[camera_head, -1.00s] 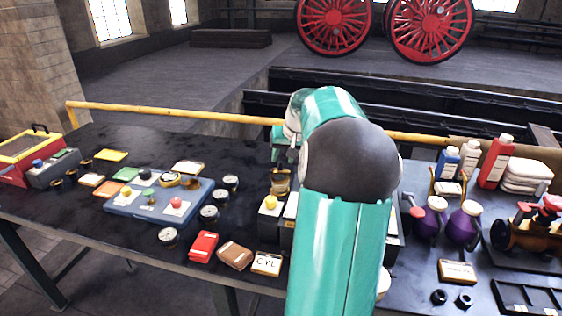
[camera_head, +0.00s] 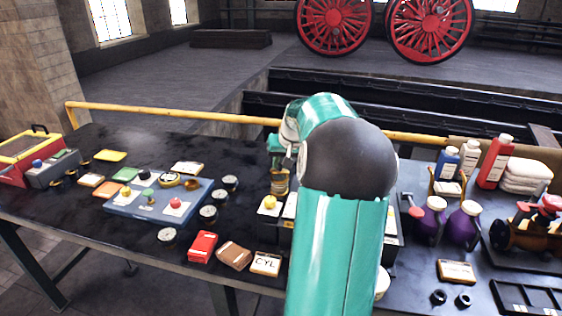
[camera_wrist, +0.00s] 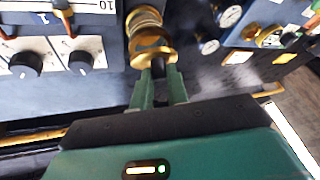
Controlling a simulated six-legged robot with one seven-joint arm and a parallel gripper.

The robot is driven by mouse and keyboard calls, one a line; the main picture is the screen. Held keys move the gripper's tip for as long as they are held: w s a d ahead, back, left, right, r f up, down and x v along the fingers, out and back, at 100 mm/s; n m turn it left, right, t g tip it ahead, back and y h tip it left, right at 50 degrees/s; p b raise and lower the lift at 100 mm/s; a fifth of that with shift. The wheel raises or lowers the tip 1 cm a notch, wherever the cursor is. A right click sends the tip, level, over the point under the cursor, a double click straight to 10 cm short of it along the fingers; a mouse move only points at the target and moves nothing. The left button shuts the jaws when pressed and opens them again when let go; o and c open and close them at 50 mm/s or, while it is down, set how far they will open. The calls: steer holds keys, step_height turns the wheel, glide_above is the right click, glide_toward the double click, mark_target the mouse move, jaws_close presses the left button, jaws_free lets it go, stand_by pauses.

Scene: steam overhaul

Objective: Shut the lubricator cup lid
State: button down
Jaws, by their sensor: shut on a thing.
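The brass lubricator cup (camera_head: 279,184) stands on the dark bench unit, left of my arm, and its upper part is partly covered by my gripper (camera_head: 281,160). In the wrist view the cup (camera_wrist: 145,20) shows at top centre. A shiny brass piece, seemingly its lid (camera_wrist: 152,45), is at the near end of the cup. My gripper (camera_wrist: 162,78) has its two green fingers on either side of a small dark piece at the lid's edge. The fingers hide part of that contact. I cannot tell the lid's exact angle.
Black knobs (camera_wrist: 80,62) on a panel lie left of the cup in the wrist view. Gauges (camera_head: 208,213) and a blue tray (camera_head: 125,207) lie to the left. Purple bottles (camera_head: 431,219) stand right of my arm.

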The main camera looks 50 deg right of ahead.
steer(key=shift+s+a+f+t+h, duration=0.15)
steer(key=shift+a+f+t+h, duration=0.3)
steer(key=shift+h, duration=0.45)
steer(key=shift+s+a+f+n+t+h, duration=0.1)
steer(key=shift+a+f+n+t+h, duration=0.2)
steer(key=shift+h, duration=0.3)
steer(key=shift+s+a+f+n+t+h, duration=0.1)
steer(key=shift+a+f+n+t+h, duration=0.1)
steer(key=shift+t+h, duration=0.3)
steer(key=c, duration=1.4)
jaws_free()
steer(key=shift+o, duration=0.2)
steer(key=v, duration=1.3)
steer(key=shift+a+r, duration=0.25)
steer(key=shift+r, duration=0.05)
